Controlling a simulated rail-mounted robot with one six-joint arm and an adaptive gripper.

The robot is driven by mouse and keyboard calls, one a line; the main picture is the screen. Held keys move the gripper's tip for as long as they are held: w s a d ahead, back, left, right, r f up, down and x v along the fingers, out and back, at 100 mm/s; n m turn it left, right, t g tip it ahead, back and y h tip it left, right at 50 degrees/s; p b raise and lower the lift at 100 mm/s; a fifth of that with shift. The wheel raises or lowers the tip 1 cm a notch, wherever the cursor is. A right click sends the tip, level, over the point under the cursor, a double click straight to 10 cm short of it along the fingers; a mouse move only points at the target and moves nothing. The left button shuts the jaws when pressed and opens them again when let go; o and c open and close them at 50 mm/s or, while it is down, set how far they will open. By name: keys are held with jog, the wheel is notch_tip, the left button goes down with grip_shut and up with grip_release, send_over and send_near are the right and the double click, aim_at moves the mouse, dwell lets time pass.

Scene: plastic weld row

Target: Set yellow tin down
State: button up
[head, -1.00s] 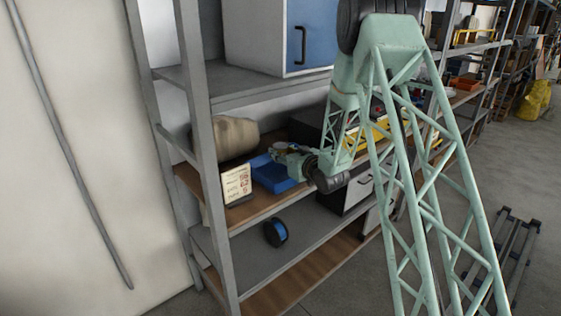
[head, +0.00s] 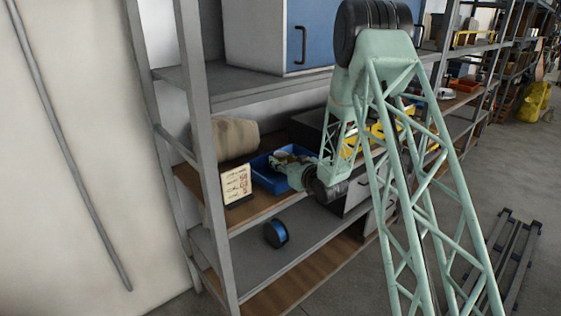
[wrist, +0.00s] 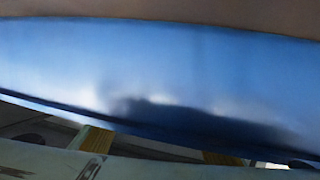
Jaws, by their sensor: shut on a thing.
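The blue tray (head: 262,180) sits on the wooden middle shelf, behind the sign card. In the wrist view a blue surface (wrist: 170,75), seemingly the tray's wall, fills most of the picture very close up. Yellow patches show below it, and I cannot tell whether they are the tin.
A sign card (head: 236,185) stands at the shelf's front edge, left of the tray. A beige rounded sack-like object (head: 234,138) lies behind it. A blue-and-black spool (head: 276,234) is on the shelf below. A dark box (head: 312,130) stands behind my arm.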

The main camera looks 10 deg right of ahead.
jog(key=shift+f, duration=0.1)
jog(key=o, duration=1)
jog(key=p+v, duration=0.2)
jog(key=v, duration=1)
jog(key=shift+r, duration=0.45)
dwell(0.3)
